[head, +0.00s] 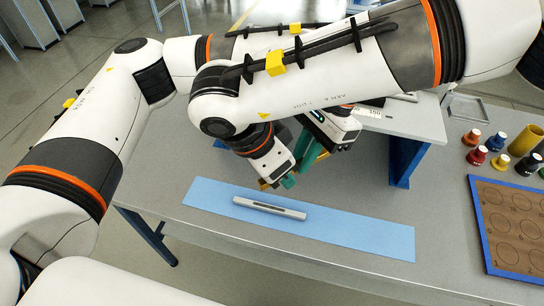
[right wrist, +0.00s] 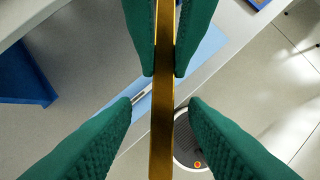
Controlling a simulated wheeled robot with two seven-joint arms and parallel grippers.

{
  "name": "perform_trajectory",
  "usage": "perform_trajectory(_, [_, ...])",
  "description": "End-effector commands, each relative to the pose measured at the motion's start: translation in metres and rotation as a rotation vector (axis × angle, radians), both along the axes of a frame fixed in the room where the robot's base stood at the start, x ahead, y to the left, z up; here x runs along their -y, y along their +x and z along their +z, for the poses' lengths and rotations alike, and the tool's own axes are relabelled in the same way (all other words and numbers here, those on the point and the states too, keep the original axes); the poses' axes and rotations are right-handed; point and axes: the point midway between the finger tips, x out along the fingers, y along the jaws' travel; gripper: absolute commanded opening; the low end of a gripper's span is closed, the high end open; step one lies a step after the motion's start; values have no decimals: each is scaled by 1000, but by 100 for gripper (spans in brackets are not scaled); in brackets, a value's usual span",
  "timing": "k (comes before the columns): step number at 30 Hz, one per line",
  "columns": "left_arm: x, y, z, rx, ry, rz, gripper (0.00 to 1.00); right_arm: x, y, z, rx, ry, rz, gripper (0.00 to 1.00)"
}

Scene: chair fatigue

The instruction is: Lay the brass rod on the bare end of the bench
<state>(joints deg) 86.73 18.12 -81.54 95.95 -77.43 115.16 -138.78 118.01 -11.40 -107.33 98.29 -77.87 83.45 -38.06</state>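The brass rod (right wrist: 163,110) runs lengthwise through the right wrist view; its end (head: 264,184) shows small in the head view. My left gripper (right wrist: 166,45) has its green fingers against both sides of the rod at the top of that view. My right gripper (right wrist: 160,120) is open, with its green fingers apart on either side of the rod and not touching it. In the head view, my right gripper (head: 287,181) and left gripper (head: 303,147) are close together above the grey bench (head: 165,203), partly hidden by my arms. The bench's left end is bare.
A blue mat (head: 360,236) lies along the bench front, with a silver bar-shaped tool (head: 270,208) on it. Several coloured pots and a brown board (head: 514,225) with round marks in a blue frame stand at the right. A raised white shelf (head: 415,118) is behind.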

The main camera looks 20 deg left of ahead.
Motion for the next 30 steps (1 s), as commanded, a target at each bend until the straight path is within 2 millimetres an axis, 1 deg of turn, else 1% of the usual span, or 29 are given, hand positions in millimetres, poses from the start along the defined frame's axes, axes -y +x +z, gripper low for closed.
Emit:
perform_trajectory(7, [0,0,1,1,-1,0,0,0,0,-1,-1,1,-1,40])
perform_trajectory(8, [0,0,1,1,-1,0,0,0,0,-1,-1,1,-1,38])
perform_trajectory(9, [0,0,1,1,-1,0,0,0,0,-1,-1,1,-1,32])
perform_trajectory(15, [0,0,1,1,-1,0,0,0,1,0,0,2,-1,0])
perform_trajectory(18, [0,0,1,0,-2,-1,0,0,1,0,1,2,0,0])
perform_trajectory(19, [0,0,1,0,-2,-1,17,0,1,0,2,2,0,0])
perform_trajectory(23, [0,0,1,0,-2,-1,39,0,1,0,2,2,0,0])
perform_trajectory(30, [0,0,0,0,0,0,40,0,1,0,1,2,0,0])
